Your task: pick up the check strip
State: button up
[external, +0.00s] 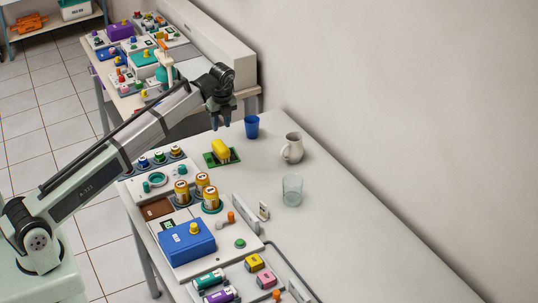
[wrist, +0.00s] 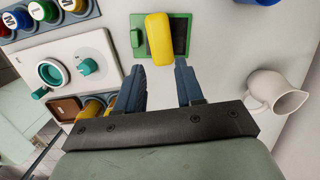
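A small upright white strip-like piece (external: 263,210) with a dark mark stands by the grey rail on the table; it may be the check strip, but it is too small to be sure. It does not show in the wrist view. My gripper (external: 221,120) is up in the air near the back of the table, well away from that piece, pointing down. In the wrist view my gripper (wrist: 160,72) is open, with nothing between its two blue fingers. Beyond the fingertips is a yellow rounded block (wrist: 159,38) on a green board (wrist: 180,34).
A blue cup (external: 252,127), a cream mug (external: 292,148) and a clear glass (external: 292,190) stand right of the board. Yellow-brown jars (external: 203,183), a blue box (external: 187,243) and coloured blocks (external: 254,263) crowd the left side. The right side of the table is clear.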

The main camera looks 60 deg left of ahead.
jog(key=shift+d, duration=0.1)
notch_tip(320, 180, up, 3)
jog(key=n+h, duration=0.2)
send_over(263, 203)
jog(key=shift+f, duration=6.95)
grip_shut()
